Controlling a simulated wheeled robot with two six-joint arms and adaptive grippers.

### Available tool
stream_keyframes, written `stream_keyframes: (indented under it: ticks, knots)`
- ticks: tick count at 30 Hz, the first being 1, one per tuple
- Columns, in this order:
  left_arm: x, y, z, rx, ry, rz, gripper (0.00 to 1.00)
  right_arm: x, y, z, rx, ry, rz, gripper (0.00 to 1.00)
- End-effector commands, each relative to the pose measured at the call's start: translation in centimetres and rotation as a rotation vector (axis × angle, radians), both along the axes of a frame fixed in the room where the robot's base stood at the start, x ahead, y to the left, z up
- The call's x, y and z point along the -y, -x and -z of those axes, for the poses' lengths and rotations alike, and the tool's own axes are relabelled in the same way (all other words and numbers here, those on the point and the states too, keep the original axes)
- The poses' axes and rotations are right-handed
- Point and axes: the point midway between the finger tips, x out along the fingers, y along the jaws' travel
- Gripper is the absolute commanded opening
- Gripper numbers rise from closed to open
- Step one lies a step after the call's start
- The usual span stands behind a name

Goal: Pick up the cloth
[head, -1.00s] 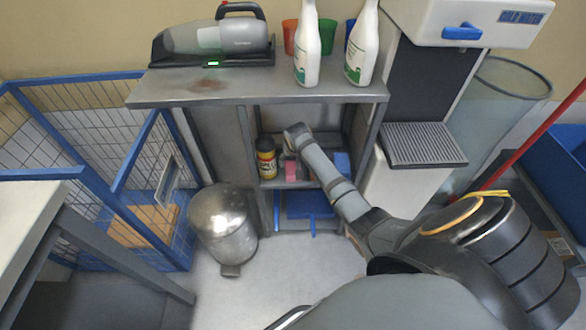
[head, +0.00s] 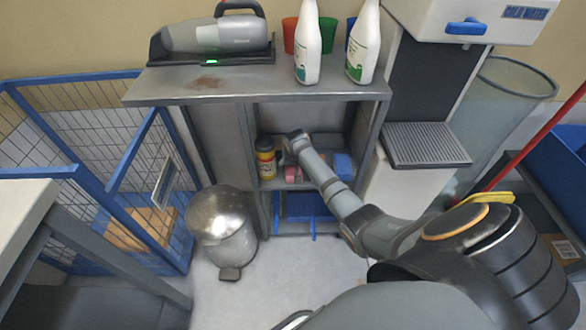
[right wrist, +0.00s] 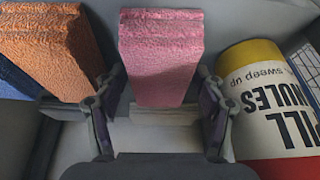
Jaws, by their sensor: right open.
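A folded pink cloth (right wrist: 160,55) stands on the shelf, in the middle of the right wrist view. It also shows small in the head view (head: 291,173), partly hidden by my wrist. My right gripper (right wrist: 157,98) is open, with one finger on each side of the pink cloth's near end. I cannot tell whether the fingers touch it. In the head view my right arm reaches into the shelf unit and its fingers are hard to make out. My left gripper is not in view.
An orange folded cloth (right wrist: 50,45) stands just left of the fingers, with a blue one (right wrist: 15,80) beyond. A spill-granules canister (right wrist: 265,95) is close on the right. The worktop (head: 230,88) lies above the shelf. A metal pedal bin (head: 222,222) stands on the floor.

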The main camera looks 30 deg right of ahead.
Motion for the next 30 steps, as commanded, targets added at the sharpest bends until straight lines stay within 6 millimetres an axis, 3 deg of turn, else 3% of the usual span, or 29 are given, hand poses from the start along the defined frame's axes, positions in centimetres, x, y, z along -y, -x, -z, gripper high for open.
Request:
stream_keyframes:
  ticks: [12,22,30]
  knots:
    - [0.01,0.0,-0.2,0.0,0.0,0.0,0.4,-0.01,0.01,0.28,-0.001,0.0,0.0,0.7]
    - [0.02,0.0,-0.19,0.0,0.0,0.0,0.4,-0.02,0.01,0.27,-0.001,0.0,0.0,0.26]
    - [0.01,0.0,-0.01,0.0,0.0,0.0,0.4,0.0,-0.02,0.19,0.001,0.0,0.0,0.26]
